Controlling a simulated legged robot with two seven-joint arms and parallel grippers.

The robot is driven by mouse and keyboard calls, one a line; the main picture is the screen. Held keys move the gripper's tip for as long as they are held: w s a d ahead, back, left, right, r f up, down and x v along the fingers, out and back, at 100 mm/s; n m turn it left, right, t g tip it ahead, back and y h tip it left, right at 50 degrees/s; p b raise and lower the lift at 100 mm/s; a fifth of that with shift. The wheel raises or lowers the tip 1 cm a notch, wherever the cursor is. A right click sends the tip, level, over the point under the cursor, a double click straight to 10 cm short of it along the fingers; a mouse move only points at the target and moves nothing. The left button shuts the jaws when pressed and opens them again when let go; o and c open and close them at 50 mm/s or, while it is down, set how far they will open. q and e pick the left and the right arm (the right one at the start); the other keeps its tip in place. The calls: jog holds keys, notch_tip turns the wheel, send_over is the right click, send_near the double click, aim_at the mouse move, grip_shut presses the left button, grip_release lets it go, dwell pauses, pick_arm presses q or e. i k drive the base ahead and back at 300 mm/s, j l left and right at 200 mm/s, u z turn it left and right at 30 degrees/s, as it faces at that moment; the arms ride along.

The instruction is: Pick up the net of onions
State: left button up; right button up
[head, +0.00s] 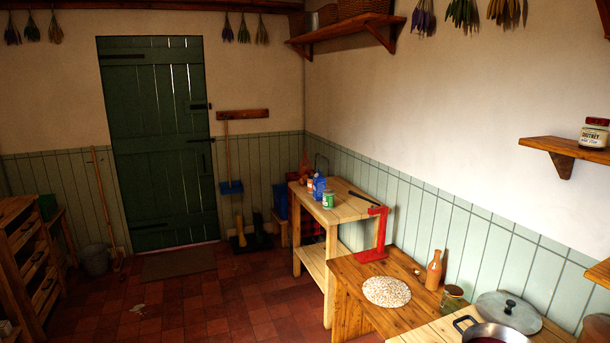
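What looks like the net of onions (305,167) is a small orange-red bundle at the far end of the tall pine table (338,212), close to the green wall panelling. It is small and partly hidden by the items in front of it, so I cannot make out single onions. Neither of my grippers is in view.
Blue packets (319,188), a green tin (328,200) and a dark long-handled tool (365,198) lie between. A red stand (375,236) is nearer. A lower pine table (352,273) holds a round mat (386,291).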

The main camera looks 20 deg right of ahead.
aim_at(304, 172)
jog(key=u, duration=0.2)
jog(key=i+j+z, duration=0.15)
jog(key=i, duration=1.7)
jog(key=i+l+z, duration=0.15)
jog(key=i, duration=0.55)
jog(key=i+z, duration=0.15)
jog(key=i, duration=0.5)
jog(key=i+j+z, duration=0.15)
jog(key=i, duration=0.55)
jog(key=i+j+z, duration=0.15)
jog(key=i, duration=0.5)
